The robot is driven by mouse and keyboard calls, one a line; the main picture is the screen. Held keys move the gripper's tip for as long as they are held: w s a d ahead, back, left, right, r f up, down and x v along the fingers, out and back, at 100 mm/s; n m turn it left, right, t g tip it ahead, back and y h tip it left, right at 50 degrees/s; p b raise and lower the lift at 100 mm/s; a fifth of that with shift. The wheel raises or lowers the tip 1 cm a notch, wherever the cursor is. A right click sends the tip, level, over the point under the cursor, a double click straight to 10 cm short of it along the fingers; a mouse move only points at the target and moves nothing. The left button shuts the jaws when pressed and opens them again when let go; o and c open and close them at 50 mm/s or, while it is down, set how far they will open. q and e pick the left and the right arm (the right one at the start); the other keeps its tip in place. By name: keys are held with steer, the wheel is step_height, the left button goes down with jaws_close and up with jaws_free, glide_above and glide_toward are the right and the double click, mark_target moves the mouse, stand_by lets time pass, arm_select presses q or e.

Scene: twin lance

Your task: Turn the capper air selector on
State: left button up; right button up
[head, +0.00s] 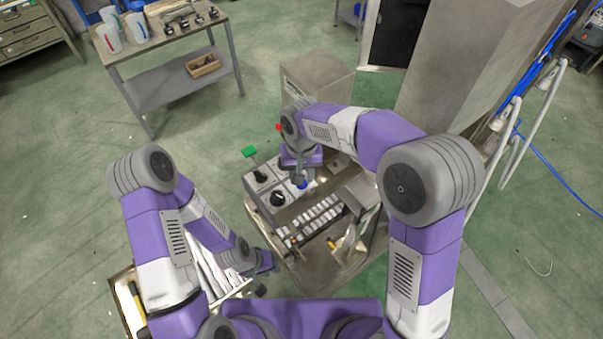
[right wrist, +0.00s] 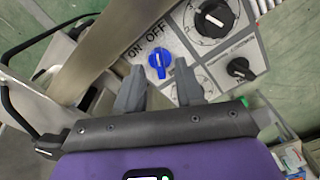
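The blue selector knob (right wrist: 159,61) sits on a light plate marked ON at its left and OFF above it in the right wrist view. Its handle stands nearly upright in the picture, roughly towards OFF. The knob also shows as a small blue spot in the head view (head: 302,184). My right gripper (right wrist: 159,86) is open, with its two fingers apart just below the knob in the picture; contact cannot be told. My left gripper (head: 264,262) is low beside the machine, small and dark; its fingers are unclear.
Black knobs (right wrist: 213,18) and (right wrist: 240,69) sit close to the right of the blue one. A metal bar (right wrist: 105,50) runs close on the left. The machine (head: 330,262) carries a row of white pieces. A side table (head: 165,40) stands at the back left.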

steer(key=shift+w+f, duration=0.15)
steer(key=shift+f, duration=0.35)
steer(key=shift+w+f, duration=0.15)
steer(key=shift+f, duration=0.35)
steer(key=shift+s+f, duration=0.1)
steer(key=shift+s, duration=0.15)
steer(key=shift+c, duration=0.3)
steer(key=shift+w, duration=0.2)
steer(key=shift+c, duration=1.1)
jaws_close()
